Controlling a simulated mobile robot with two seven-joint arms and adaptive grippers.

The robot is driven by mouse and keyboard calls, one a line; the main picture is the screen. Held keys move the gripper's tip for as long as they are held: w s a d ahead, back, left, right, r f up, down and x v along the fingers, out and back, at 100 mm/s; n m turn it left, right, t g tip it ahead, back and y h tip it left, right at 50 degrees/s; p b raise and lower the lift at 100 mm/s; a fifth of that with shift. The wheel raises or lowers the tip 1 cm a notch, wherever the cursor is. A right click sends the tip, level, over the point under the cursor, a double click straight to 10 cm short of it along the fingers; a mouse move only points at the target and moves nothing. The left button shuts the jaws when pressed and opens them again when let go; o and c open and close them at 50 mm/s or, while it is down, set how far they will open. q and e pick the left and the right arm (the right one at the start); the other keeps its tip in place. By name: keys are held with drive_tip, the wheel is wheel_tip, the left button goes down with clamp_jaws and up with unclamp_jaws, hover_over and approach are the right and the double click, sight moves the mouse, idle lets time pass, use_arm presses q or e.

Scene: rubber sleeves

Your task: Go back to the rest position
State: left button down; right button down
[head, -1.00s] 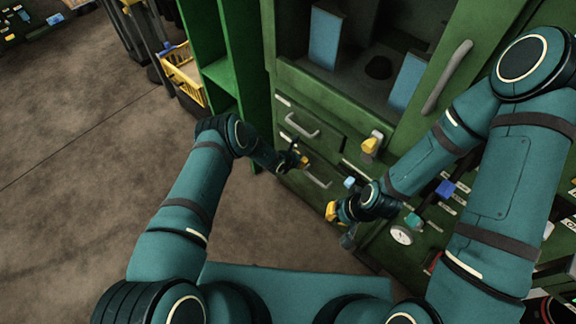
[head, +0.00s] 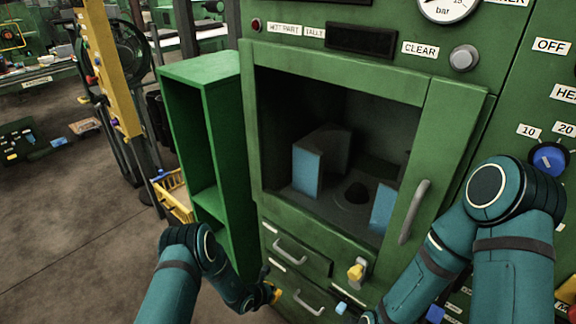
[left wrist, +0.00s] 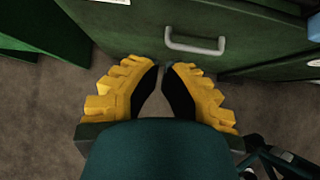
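My left gripper (head: 272,293) is low in the head view, in front of the drawers at the foot of the green machine (head: 455,130). In the left wrist view its yellow, black-padded fingers (left wrist: 162,72) stand apart with a narrow gap, and nothing is between them. A drawer handle (left wrist: 195,43) lies beyond the fingertips. My right arm (head: 425,275) reaches down in front of the machine, and its gripper is below the head view's lower edge.
The machine's open chamber (head: 280,110) holds pale blue-faced blocks (head: 307,172). A vertical handle (head: 414,212) stands to its right. A green shelf (head: 205,75) and yellow basket (head: 175,197) stand left. Floor (head: 80,235) is clear at lower left.

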use_arm(q)
drive_tip(key=s+r+m+g, duration=0.35)
drive_tip(key=s+m, duration=0.25)
drive_tip(key=s, duration=0.3)
drive_tip(key=s+r+m+g, duration=0.35)
drive_tip(key=s+m, duration=0.25)
drive_tip(key=s, duration=0.3)
drive_tip(key=s+a+r+m+t+y, duration=0.1)
drive_tip(key=s+a+r+m, duration=0.1)
drive_tip(key=s+r+m, duration=0.5)
wheel_tip(320, 180, up, 4)
drive_tip(key=m, duration=0.7)
drive_tip(key=shift+s+a+m+t+y, duration=0.3)
drive_tip(key=shift+s+a+m, duration=0.1)
